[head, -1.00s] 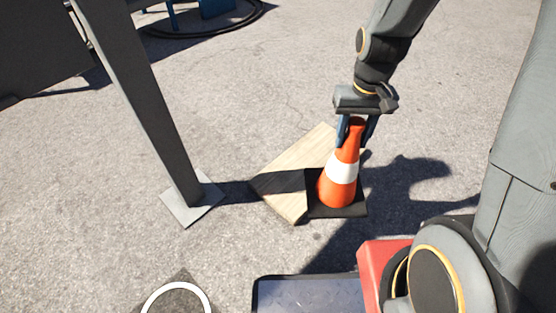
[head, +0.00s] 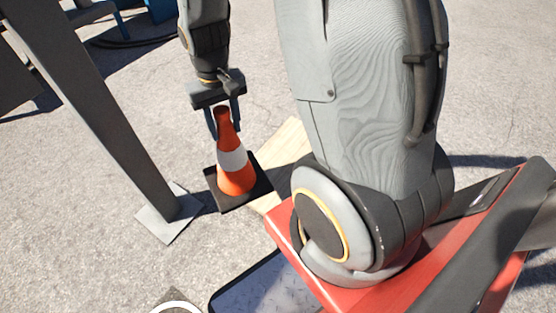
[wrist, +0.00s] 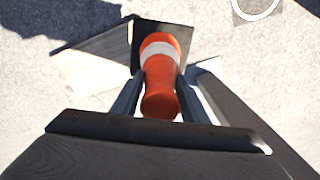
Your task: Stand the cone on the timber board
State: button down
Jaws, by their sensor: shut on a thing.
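The orange cone (head: 235,178) has a white band and a square black base. It looks roughly upright in the head view and also shows in the wrist view (wrist: 160,72). My gripper (head: 223,122) is shut on the cone's upper part, one finger on each side. The pale timber board (head: 286,146) lies on the ground to the right of the cone, partly hidden by the cone's base and my arm. In the wrist view the board (wrist: 88,62) is left of the cone. The base overlaps the board's near edge in the picture; I cannot tell whether they touch.
A grey steel post (head: 105,110) with a square foot plate (head: 168,218) stands close to the left of the cone. Blue equipment (head: 160,8) and a dark cable (head: 130,42) lie at the back left. Open pavement extends behind the cone.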

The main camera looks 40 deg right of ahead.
jog(key=w+d+f+m+p, duration=0.3)
jog(key=d+f+m, duration=0.2)
jog(key=d+m, duration=0.3)
jog(key=w+d+f+m+p, duration=0.25)
jog(key=d+f+m, duration=0.25)
jog(key=d+m, duration=0.35)
notch_tip(320, 180, down, 10)
jog(key=b, duration=0.2)
jog(key=shift+s+a, duration=0.15)
jog(key=shift+a, duration=0.25)
jog(key=shift+f+m, duration=0.1)
jog(key=shift+m, duration=0.15)
jog(key=shift+f, duration=0.15)
jog(key=c, duration=1)
grip_release()
jog(key=shift+c, duration=0.2)
